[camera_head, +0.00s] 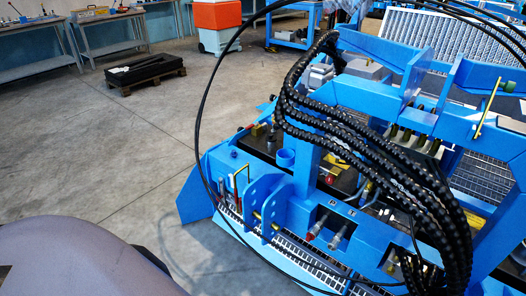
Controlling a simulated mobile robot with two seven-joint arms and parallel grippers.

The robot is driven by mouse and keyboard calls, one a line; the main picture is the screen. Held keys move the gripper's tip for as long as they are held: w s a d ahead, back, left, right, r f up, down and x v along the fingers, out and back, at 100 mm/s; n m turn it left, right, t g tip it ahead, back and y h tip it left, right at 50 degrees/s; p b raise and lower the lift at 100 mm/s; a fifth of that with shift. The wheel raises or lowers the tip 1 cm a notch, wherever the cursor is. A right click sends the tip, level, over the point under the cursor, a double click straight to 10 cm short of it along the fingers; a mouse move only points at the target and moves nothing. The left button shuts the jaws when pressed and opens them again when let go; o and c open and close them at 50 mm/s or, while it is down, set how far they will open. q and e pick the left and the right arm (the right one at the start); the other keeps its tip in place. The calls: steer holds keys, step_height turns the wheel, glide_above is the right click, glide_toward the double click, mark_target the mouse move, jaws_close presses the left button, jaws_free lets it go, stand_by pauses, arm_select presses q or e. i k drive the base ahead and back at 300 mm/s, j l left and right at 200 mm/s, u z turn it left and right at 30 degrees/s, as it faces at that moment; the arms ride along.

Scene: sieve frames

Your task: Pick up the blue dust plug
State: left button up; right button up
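A small blue cup-shaped piece (286,158) stands on the dark top plate of the blue machine, left of the thick black hoses. It may be the blue dust plug, but I cannot tell for sure at this size. Neither of my grippers shows in the head view. A large grey-purple rounded shape fills the bottom left corner; it may be part of my own body.
The blue machine frame (350,220) fills the right side. Black spiral hoses (350,140) arch over it, and a thin black cable loops out left. Two couplings (328,232) sit at its front. The concrete floor (110,150) at left is clear; a pallet (145,73) lies behind.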

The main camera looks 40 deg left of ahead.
mark_target(233, 153)
steer(key=j+z, duration=0.3)
steer(key=i+j+z, duration=0.1)
steer(key=j+z, duration=0.4)
steer(key=j, duration=0.35)
steer(key=k+j+z, duration=0.2)
steer(key=j, duration=0.3)
steer(key=j+z, duration=0.2)
steer(key=j, duration=0.35)
steer(key=k+j, duration=0.1)
steer(key=j, duration=0.35)
steer(key=k+j, duration=0.1)
steer(key=j, duration=0.35)
steer(key=k+j+z, duration=0.1)
steer(key=j, duration=0.35)
steer(key=k+j, duration=0.1)
steer(key=j, duration=0.35)
steer(key=k+j, duration=0.1)
steer(key=j, duration=0.3)
steer(key=k+j, duration=0.1)
steer(key=j, duration=0.35)
steer(key=z, duration=0.05)
